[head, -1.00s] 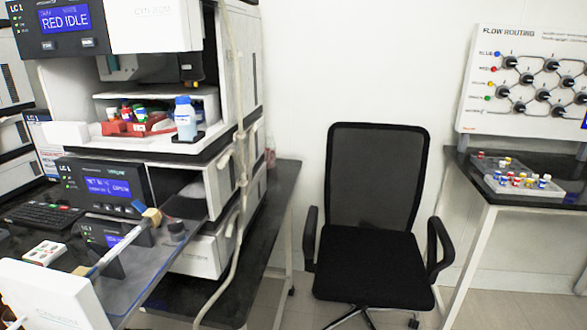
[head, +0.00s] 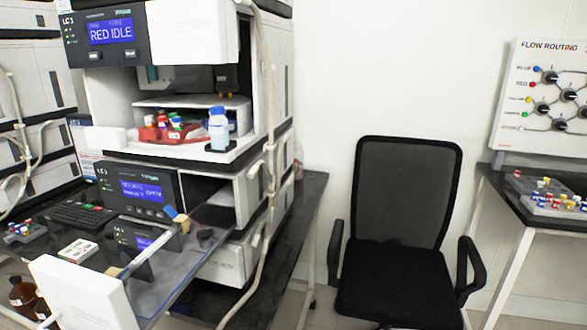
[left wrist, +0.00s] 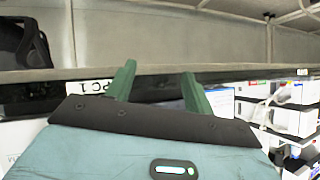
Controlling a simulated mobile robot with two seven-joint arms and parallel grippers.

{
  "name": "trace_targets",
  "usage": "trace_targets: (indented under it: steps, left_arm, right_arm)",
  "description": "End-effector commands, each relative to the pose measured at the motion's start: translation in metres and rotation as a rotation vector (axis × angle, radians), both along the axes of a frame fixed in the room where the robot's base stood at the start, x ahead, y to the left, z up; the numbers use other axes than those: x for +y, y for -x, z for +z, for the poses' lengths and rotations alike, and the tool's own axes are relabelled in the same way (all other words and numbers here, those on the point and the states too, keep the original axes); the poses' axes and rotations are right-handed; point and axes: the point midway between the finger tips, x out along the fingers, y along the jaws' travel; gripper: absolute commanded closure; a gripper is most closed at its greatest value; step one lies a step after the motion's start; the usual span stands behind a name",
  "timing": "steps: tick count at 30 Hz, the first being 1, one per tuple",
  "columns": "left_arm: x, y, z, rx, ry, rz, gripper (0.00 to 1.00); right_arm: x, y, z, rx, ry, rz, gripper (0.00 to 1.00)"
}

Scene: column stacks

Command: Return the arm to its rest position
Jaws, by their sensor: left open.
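My left gripper (left wrist: 158,69) shows in the left wrist view, with its two green fingers apart. Nothing is held between them. A pale ledge with a dark edge and a "PC 1" label lies behind the fingers. Neither of my arms shows in the head view, and my right gripper is in neither view.
A white panel (head: 85,298) stands out at lower left. A black office chair (head: 400,230) fills the floor between the stack and the right table (head: 535,214).

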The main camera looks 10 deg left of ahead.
Motion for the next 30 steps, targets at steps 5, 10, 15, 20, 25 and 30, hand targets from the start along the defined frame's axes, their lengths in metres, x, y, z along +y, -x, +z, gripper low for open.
trace_targets:
  steps: [5, 10, 15, 20, 25, 30]
  left_arm:
    - [0.009, -0.009, 0.022, -0.030, -0.328, -0.131, 0.47]
    - [-0.017, 0.006, -0.002, -0.009, -0.425, -0.223, 0.47]
    - [-0.066, 0.046, -0.052, 0.039, -0.345, -0.277, 0.47]
    - [-0.123, 0.104, -0.102, 0.097, -0.243, -0.329, 0.47]
    - [-0.189, 0.183, -0.143, 0.164, -0.110, -0.365, 0.47]
    - [-0.253, 0.272, -0.163, 0.235, 0.034, -0.370, 0.47]
  right_arm:
    - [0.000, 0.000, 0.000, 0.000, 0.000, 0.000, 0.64]
    - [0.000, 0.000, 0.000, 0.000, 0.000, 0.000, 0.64]
    - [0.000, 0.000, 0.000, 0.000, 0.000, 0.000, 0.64]
    - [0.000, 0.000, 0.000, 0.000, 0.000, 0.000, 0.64]
    - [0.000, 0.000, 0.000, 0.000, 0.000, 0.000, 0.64]
    - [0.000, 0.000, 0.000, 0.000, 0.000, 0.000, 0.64]
